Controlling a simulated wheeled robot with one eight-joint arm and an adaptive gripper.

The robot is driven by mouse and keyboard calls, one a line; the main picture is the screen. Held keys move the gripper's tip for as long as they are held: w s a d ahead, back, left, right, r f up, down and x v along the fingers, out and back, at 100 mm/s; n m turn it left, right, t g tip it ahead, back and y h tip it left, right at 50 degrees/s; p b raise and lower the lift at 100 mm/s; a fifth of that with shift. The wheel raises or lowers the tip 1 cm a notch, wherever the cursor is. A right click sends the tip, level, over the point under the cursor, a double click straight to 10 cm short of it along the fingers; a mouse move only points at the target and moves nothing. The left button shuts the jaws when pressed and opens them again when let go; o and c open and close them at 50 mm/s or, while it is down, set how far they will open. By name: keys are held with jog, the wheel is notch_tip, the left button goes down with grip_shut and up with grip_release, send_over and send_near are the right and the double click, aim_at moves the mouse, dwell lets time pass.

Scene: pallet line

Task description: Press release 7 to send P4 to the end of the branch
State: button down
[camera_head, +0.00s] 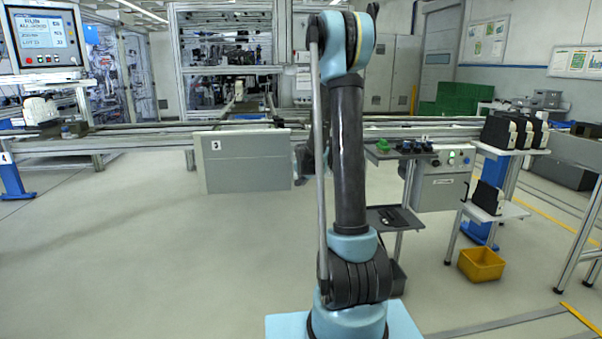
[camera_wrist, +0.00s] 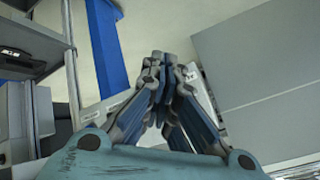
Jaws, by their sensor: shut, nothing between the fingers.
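My gripper (camera_wrist: 158,62) shows in the wrist view with its fingers drawn together and nothing between them. In the head view my arm hides most of it. A large grey panel (camera_head: 235,165) marked 3 hangs at the conveyor's front, left of my arm; a grey panel (camera_wrist: 275,70) also fills the right of the wrist view, close beside my fingers. A grey control box (camera_head: 438,190) with a green-lit button stands right of my arm, apart from the gripper. I cannot make out a button marked release 7 or a pallet marked P4.
The conveyor rail (camera_head: 120,135) runs across behind my arm. Black cases (camera_head: 510,132) stand on a side table at right, with a yellow bin (camera_head: 481,264) on the floor below. A status screen (camera_head: 45,38) hangs at upper left. The floor at front left is clear.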

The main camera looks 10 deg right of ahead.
jog(key=shift+w, duration=0.1)
dwell(0.3)
jog(key=w, duration=0.8)
jog(key=shift+w, duration=0.3)
jog(key=shift+w, duration=0.1)
dwell(1.3)
jog(key=shift+w, duration=0.3)
jog(key=shift+w, duration=0.45)
dwell(0.8)
dwell(0.5)
jog(key=shift+s, duration=0.9)
